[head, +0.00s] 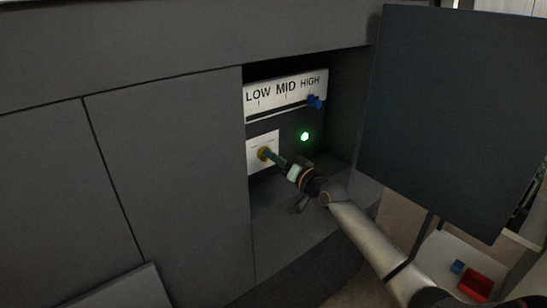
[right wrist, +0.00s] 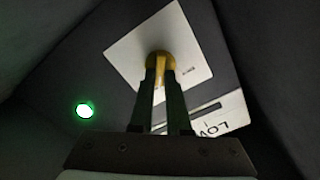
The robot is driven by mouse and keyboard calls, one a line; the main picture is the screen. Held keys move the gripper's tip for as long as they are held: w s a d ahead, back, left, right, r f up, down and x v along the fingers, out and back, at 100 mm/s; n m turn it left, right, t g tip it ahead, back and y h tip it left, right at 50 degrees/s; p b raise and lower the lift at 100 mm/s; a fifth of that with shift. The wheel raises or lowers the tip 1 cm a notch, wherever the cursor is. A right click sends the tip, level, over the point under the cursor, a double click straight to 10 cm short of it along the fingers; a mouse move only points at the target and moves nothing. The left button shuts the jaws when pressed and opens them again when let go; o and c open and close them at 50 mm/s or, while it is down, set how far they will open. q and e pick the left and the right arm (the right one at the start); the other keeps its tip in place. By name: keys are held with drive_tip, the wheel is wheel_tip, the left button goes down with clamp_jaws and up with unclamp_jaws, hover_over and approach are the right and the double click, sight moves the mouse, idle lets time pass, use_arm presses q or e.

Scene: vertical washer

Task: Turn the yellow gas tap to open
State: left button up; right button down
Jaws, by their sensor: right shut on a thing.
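The yellow gas tap (head: 262,153) is on a white plate (head: 255,163) inside the dark recess in the head view. In the right wrist view the tap (right wrist: 159,59) sticks out from the middle of its white plate (right wrist: 128,49). My right gripper (head: 268,156) reaches in from the right, its fingertips at the tap. In the right wrist view the gripper's fingers (right wrist: 160,75) are close together on the tap and hide part of it. The tap's handle angle is hard to tell. My left gripper is not in view.
Above the tap is a white LOW/MID/HIGH scale (head: 286,92) with a blue slider (head: 315,102) near HIGH. A green light (head: 305,136) glows to its right. An open dark door (head: 450,115) stands at the right. A red box (head: 475,284) lies at the lower right.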

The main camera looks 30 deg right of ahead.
drive_tip(key=shift+m, duration=0.9)
drive_tip(key=c, duration=0.9)
unclamp_jaws()
drive_tip(key=shift+s+d+b, duration=0.2)
drive_tip(key=shift+s+b, duration=0.05)
drive_tip(key=shift+s, duration=1.85)
drive_tip(key=shift+s+d+b, duration=0.15)
drive_tip(key=shift+s+b, duration=0.15)
drive_tip(key=shift+s, duration=1.75)
drive_tip(key=shift+s+d+b, duration=0.2)
drive_tip(key=shift+s+b, duration=0.05)
drive_tip(key=shift+s, duration=1.85)
